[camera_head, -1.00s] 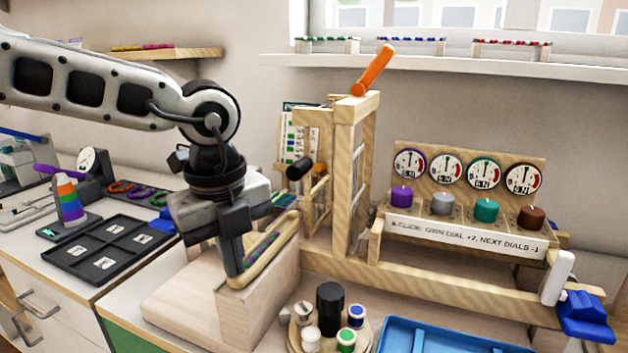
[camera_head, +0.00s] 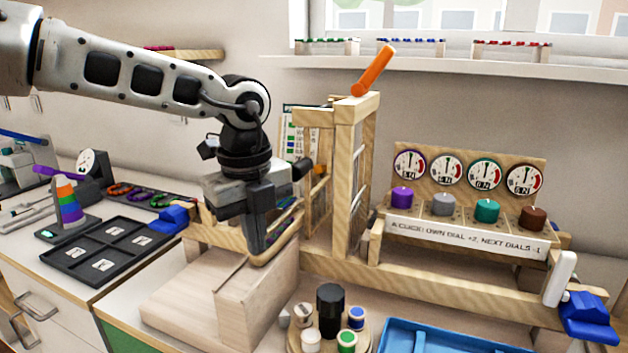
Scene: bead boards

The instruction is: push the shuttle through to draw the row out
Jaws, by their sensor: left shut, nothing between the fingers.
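My left gripper (camera_head: 259,243) is shut with nothing between its fingers, pointing down just left of the upright wooden frame (camera_head: 344,185). A light wooden piece with a coloured strip, likely the shuttle (camera_head: 284,238), lies beside and behind the fingertips and runs toward the frame. My gripper hides much of it, and I cannot tell whether the fingers touch it. An orange lever (camera_head: 373,71) sticks up, tilted, from the frame's top. My right gripper is not in view.
A pale wooden block (camera_head: 255,300) stands below my gripper. A round tray of spools (camera_head: 326,325) and a blue tray (camera_head: 430,338) are in front. Dials (camera_head: 485,172) and coloured buttons stand right. Blue clamps (camera_head: 170,219) (camera_head: 588,316) sit at both ends of the wooden base.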

